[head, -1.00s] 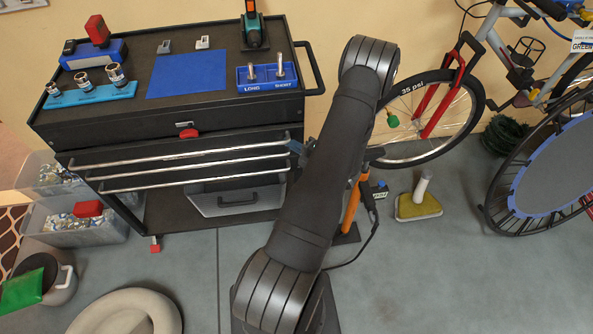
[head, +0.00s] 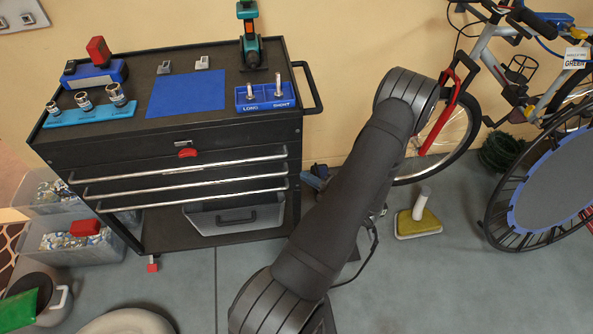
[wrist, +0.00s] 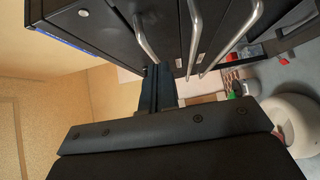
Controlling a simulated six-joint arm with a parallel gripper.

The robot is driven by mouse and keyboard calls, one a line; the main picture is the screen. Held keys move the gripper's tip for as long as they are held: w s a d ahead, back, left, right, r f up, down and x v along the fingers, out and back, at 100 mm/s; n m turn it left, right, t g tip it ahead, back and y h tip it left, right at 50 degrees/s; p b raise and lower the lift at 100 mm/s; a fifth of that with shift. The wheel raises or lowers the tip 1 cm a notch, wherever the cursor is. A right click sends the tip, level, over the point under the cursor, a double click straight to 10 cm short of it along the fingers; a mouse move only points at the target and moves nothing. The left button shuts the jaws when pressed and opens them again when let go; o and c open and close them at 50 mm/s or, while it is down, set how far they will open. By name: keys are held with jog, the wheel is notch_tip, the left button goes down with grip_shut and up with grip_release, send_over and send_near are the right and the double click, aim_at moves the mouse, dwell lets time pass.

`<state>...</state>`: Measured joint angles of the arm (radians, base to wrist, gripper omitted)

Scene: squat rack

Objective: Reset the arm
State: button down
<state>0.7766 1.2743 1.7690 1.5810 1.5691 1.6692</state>
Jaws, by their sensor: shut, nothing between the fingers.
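My arm (head: 345,210) reaches up and right across the head view, beside the black tool cart. My gripper (wrist: 156,72) shows in the wrist view as dark fingers closed together, with nothing held. Its tips point toward the cart's side and the drawer handles (wrist: 195,38); I cannot tell whether they touch. In the head view the gripper is mostly hidden behind my arm.
The black cart (head: 165,132) holds sockets, a blue mat (head: 187,93) and a LONG/SHORT tray (head: 265,97). A bicycle (head: 490,75) and a trampoline (head: 545,180) stand right. Clear bins (head: 75,245) stand left.

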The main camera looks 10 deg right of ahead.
jog(key=shift+v, duration=1.65)
jog(key=x, duration=0.4)
jog(key=w+d+x, duration=0.1)
jog(key=x, duration=0.7)
jog(key=shift+w+d, duration=0.2)
jog(key=shift+w, duration=0.4)
jog(key=shift+s, duration=0.75)
jog(key=shift+w, duration=0.1)
